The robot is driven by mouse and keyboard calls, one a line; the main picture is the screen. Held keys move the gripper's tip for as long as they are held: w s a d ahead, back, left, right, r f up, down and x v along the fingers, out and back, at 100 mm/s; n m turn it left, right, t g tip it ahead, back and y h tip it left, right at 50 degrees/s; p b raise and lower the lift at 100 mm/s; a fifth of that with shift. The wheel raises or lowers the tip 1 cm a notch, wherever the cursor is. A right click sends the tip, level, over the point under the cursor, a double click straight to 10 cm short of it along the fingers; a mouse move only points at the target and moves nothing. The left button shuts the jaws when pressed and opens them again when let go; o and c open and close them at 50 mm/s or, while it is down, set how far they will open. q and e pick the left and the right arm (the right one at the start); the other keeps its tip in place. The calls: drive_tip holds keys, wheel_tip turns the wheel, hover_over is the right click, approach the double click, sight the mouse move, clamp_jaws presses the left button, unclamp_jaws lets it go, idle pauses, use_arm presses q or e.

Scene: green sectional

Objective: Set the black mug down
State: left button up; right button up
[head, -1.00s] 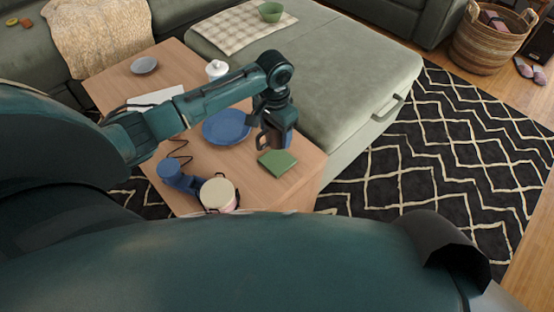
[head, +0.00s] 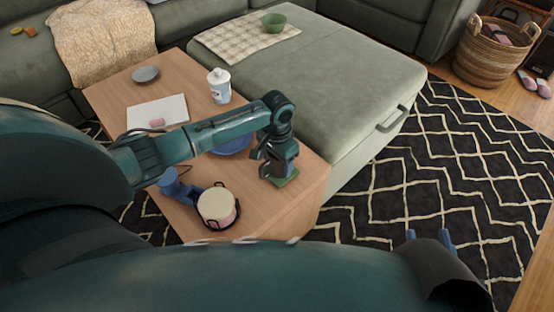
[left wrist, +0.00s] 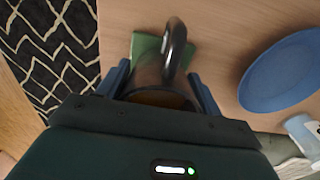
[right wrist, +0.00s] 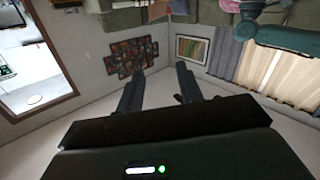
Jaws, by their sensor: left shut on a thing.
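The black mug (left wrist: 150,76) is between the two blue fingers of my left gripper (left wrist: 162,88), with its dark looped handle pointing away from the wrist. In the head view my left gripper (head: 279,158) is over the green square (head: 288,181) near the table's right front end. The green square also shows just beyond the mug in the left wrist view (left wrist: 146,45). The mug's base is hidden, so I cannot tell whether it touches the square. My right gripper (right wrist: 158,78) is open and empty, away from the table; its fingertips show at the head view's lower right (head: 428,237).
The wooden table (head: 265,212) also bears a blue plate (left wrist: 282,72), a cream-topped pot (head: 217,206), a blue object (head: 178,186), a white lidded jar (head: 219,86), a white board (head: 158,112) and a grey dish (head: 146,74). A green ottoman (head: 345,75) borders the table.

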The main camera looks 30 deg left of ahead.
use_arm(q)
drive_tip(key=o, duration=1.3)
drive_tip(key=shift+r+p, duration=2.2)
drive_tip(key=shift+r, duration=3.9)
use_arm(e)
drive_tip(key=shift+s+d+f+m+g+h, duration=0.1)
drive_tip(key=shift+s+d+m+g+h, duration=0.25)
drive_tip(key=shift+g, duration=0.5)
drive_tip(key=shift+s+d+f+m+g+h, duration=0.15)
drive_tip(key=shift+m+g+h, duration=0.25)
drive_tip(key=shift+g, duration=0.45)
drive_tip(key=shift+r, duration=0.15)
